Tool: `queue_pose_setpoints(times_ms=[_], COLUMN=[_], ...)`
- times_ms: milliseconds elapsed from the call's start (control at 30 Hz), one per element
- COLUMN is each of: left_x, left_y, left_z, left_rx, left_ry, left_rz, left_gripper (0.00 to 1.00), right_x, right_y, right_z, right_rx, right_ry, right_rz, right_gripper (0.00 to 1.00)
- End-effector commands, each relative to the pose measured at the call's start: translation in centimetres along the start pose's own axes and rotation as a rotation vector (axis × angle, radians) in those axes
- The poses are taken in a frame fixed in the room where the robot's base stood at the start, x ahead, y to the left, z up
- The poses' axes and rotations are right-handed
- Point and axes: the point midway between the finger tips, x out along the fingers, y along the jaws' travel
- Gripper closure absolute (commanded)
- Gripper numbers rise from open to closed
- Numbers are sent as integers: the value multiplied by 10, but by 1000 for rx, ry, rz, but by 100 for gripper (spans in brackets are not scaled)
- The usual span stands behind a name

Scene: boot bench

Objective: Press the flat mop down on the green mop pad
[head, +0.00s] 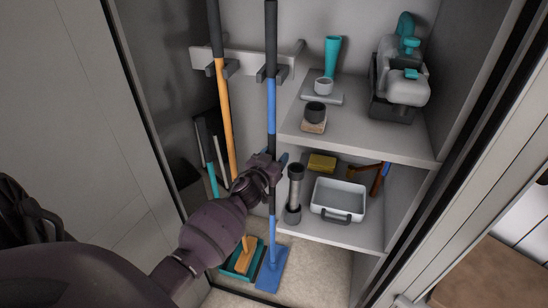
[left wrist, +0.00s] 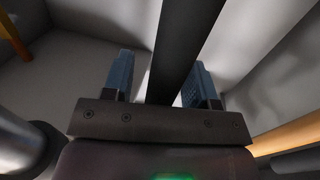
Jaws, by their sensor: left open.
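A flat mop with a blue and dark handle (head: 271,105) stands upright in the head view. Its flat blue head (head: 271,272) is at the floor. My left gripper (head: 274,163) is open, with its fingers on either side of the handle at mid-height. In the left wrist view the dark pole (left wrist: 186,42) passes between the two blue fingers of the left gripper (left wrist: 161,78). A teal-green piece (head: 254,262) lies on the floor left of the blue head, partly under an orange head; I cannot tell whether it is the green mop pad. My right gripper is not in view.
An orange-handled tool (head: 225,110) stands left of the mop. A wall rack (head: 247,66) is behind both. Shelves at the right hold a grey bin (head: 337,200), a yellow sponge (head: 322,162) and a dark cylinder (head: 294,192) close to the handle.

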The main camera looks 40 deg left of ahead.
Motion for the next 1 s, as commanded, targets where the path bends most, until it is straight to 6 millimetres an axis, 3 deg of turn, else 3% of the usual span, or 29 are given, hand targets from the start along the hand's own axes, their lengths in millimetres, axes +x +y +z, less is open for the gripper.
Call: queue_pose_setpoints(times_ms=[33,400,500,533,700,1000], left_x=[0,0,0,0,0,-2], left_y=[0,0,0,0,0,0], left_z=[0,0,0,-1,-1,1], left_rx=[0,0,0,0,0,0], left_ry=[0,0,0,3,2,-2], left_rz=[0,0,0,1,1,0], left_gripper=[47,100,100,74,48,47], right_x=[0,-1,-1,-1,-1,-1], right_y=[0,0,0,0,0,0], right_z=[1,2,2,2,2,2], right_rx=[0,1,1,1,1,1], right_ry=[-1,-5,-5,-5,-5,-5], right_rz=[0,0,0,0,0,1], right_gripper=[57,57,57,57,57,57])
